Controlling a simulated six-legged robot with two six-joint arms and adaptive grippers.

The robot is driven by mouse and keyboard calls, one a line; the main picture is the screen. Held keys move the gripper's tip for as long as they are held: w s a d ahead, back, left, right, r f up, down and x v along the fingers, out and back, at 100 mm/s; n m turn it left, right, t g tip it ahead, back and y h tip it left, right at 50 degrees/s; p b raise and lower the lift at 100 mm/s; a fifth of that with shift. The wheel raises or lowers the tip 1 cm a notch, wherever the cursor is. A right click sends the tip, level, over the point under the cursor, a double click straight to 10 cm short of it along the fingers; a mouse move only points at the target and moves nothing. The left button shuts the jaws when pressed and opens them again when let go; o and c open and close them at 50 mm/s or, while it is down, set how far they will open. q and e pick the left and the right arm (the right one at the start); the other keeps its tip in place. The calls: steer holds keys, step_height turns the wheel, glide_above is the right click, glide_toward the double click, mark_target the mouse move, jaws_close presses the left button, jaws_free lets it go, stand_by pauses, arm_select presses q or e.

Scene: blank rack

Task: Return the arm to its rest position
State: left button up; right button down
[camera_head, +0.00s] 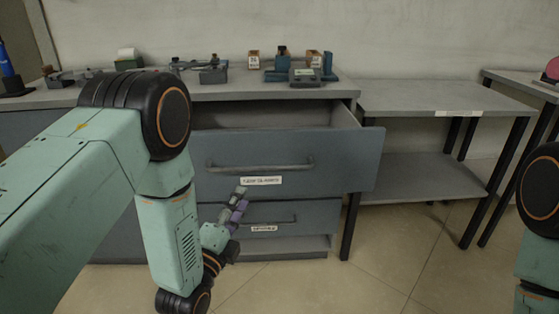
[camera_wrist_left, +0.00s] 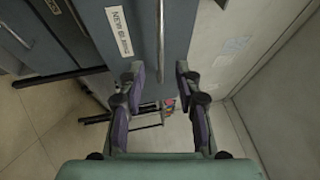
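My left arm comes in from the left in the head view and bends down at the elbow in front of the cabinet. Its gripper (camera_head: 238,203) hangs low before the drawer fronts. In the wrist view the left gripper (camera_wrist_left: 159,72) is open, its two fingers apart with nothing held between them. The upper drawer (camera_head: 350,160) is pulled out, and its inside looks empty where it shows. Its bar handle (camera_head: 260,166) is clear of the gripper. Part of my right arm shows at the right edge of the head view; its gripper is out of view.
The lower drawer (camera_head: 325,215) looks closed and is partly behind my left gripper. The cabinet top (camera_head: 235,92) carries several fixtures and small boxes. A grey shelf table (camera_head: 410,97) stands to the right. Tiled floor (camera_head: 300,285) is free in front.

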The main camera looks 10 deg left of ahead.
arm_select(q)
steer(key=s+a+f+n+g+y+p, duration=0.2)
steer(key=s+f+n+g, duration=1.05)
steer(key=f, duration=0.55)
steer(key=s+n+g+p, duration=0.4)
steer(key=s+n+g, duration=0.3)
steer(key=s, duration=1.6)
steer(key=shift+s+a+r+n+p, duration=0.15)
steer(key=shift+s+r+n+p, duration=0.2)
steer(key=shift+n, duration=0.2)
steer(key=shift+f, duration=0.1)
steer(key=shift+w, duration=0.1)
